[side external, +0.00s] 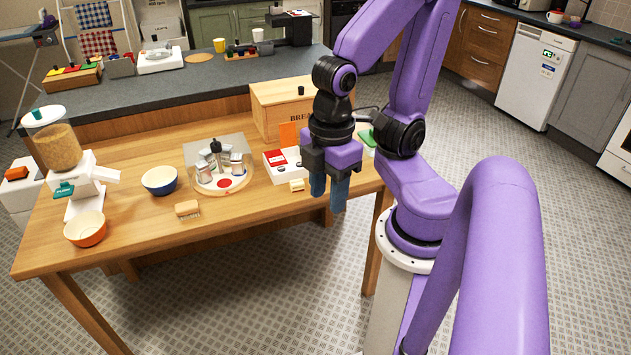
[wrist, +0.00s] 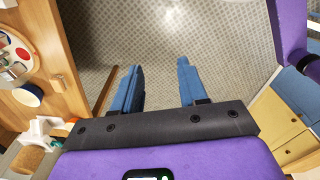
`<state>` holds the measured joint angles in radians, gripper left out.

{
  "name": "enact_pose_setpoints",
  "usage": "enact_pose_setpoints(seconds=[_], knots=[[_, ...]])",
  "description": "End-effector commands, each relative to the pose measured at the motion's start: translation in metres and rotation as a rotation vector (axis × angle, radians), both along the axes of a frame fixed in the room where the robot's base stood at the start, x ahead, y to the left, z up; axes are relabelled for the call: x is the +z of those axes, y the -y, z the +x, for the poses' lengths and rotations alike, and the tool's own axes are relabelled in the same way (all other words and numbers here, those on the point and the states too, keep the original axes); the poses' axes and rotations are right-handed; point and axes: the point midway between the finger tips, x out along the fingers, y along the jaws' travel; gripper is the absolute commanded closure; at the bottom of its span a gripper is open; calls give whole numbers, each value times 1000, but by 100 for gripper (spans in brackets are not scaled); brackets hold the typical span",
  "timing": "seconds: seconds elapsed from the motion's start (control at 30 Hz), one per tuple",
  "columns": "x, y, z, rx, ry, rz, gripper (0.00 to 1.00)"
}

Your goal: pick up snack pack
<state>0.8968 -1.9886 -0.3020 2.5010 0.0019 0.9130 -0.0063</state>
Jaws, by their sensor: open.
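My gripper (side external: 329,196) is open and empty, pointing down at the table's right end. In the wrist view its two blue fingers (wrist: 160,68) are apart, with only tiled floor between them. I cannot tell for sure which thing is the snack pack. A red-and-white box (side external: 283,166) lies on the table just left of my gripper. A small cream block (side external: 297,185) lies in front of it. A round tray (side external: 205,187) holds several silvery packs or tins (side external: 235,165) and a red disc; part of it also shows in the wrist view (wrist: 8,72).
The wooden table (side external: 130,222) carries a bread box (side external: 280,103) behind my gripper, a blue bowl (side external: 159,181), a brush (side external: 187,209), an orange bowl (side external: 86,229) and a food dispenser (side external: 62,150). Its front middle is clear. A dark counter (side external: 130,95) stands behind.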

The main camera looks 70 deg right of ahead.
Motion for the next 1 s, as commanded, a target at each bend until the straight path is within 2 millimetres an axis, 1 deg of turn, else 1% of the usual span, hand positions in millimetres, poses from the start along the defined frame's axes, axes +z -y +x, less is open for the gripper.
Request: enact_pose_setpoints(seconds=[0.07, 0.17, 0.33, 0.47, 0.6, 0.77, 0.87, 0.9, 0.97, 1.0], knots=[[-1, 0, 7, -9, 0, -1, 57], [-2, 3, 23, -26, 1, -4, 57], [-7, 16, 64, -59, 2, -10, 57], [-12, 33, 96, -81, 2, -13, 57], [-18, 58, 126, -107, 0, -18, 57], [-25, 96, 156, -135, -2, -22, 57], [-31, 123, 171, -154, -4, -23, 57], [-33, 135, 176, -161, -6, -24, 57], [-37, 153, 182, -172, -6, -25, 57], [-39, 166, 185, -179, -6, -25, 57]])
